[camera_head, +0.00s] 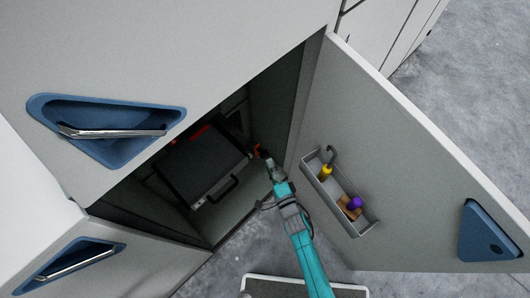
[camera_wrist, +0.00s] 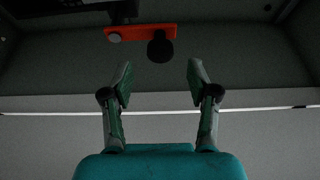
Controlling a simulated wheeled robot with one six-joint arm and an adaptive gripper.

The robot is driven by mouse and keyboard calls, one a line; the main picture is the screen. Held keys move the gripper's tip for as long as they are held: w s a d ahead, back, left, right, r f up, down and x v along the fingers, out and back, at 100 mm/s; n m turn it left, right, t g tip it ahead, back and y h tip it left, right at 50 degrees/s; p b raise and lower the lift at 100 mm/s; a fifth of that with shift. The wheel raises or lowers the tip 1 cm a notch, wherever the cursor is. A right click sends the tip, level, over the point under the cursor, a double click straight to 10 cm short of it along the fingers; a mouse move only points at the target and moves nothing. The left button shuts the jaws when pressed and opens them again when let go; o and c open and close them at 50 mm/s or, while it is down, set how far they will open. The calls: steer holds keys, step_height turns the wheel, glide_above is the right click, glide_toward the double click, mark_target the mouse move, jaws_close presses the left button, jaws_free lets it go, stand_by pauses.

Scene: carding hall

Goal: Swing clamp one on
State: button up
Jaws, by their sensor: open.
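An orange-red clamp bar (camera_wrist: 140,32) with a pale round end and a dark round knob (camera_wrist: 160,48) shows at the top of the wrist view. It lies beyond my gripper's fingertips, a little to the left of centre. My gripper (camera_wrist: 159,82) is open, with nothing between its fingers and a gap between it and the clamp. In the head view my gripper (camera_head: 266,158) reaches into the open cabinet, close to a small red part (camera_head: 257,151) at the right of a black box-like unit (camera_head: 201,166). Another red strip (camera_head: 198,134) shows behind that unit, partly hidden.
The cabinet door (camera_head: 410,170) stands open to the right of my arm. A grey tray (camera_head: 352,212) on its inner face holds a yellow-handled hook, a purple item and a tan item. The unit has a black handle (camera_head: 222,189). Cabinet walls bound the opening.

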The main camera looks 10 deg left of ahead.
mark_target(265, 156)
steer(key=x, duration=0.6)
steer(key=shift+s, duration=0.1)
jaws_close()
